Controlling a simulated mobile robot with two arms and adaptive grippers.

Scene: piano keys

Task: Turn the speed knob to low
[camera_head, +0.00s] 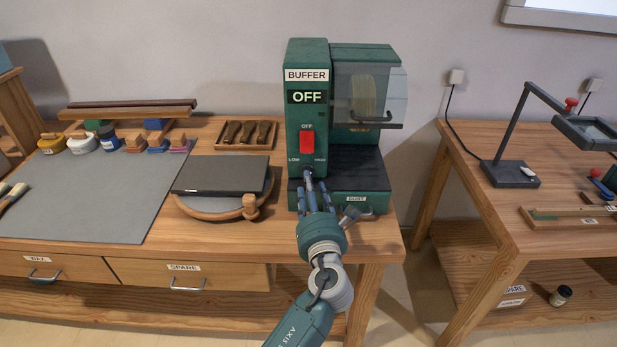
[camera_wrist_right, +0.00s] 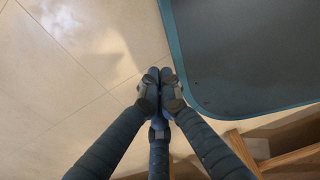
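The green buffer machine (camera_head: 308,110) stands on the wooden bench, with a display reading OFF and a red switch (camera_head: 307,142) under an OFF label. The speed knob (camera_head: 307,170) is the small dark part below the switch, between a LOW label on its left and another label on its right. My left gripper (camera_head: 311,188) is at the knob from the front, its fingers partly covering it; its setting and the grip on it cannot be made out. In the right wrist view, my right gripper (camera_wrist_right: 160,76) has its fingertips together, empty, above the floor.
A round wooden stand with a dark slab (camera_head: 222,175) is left of the machine. The machine's clear guard (camera_head: 370,95) and DUST drawer (camera_head: 357,199) are on its right. A second bench with a lamp (camera_head: 510,172) stands farther right, across a gap.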

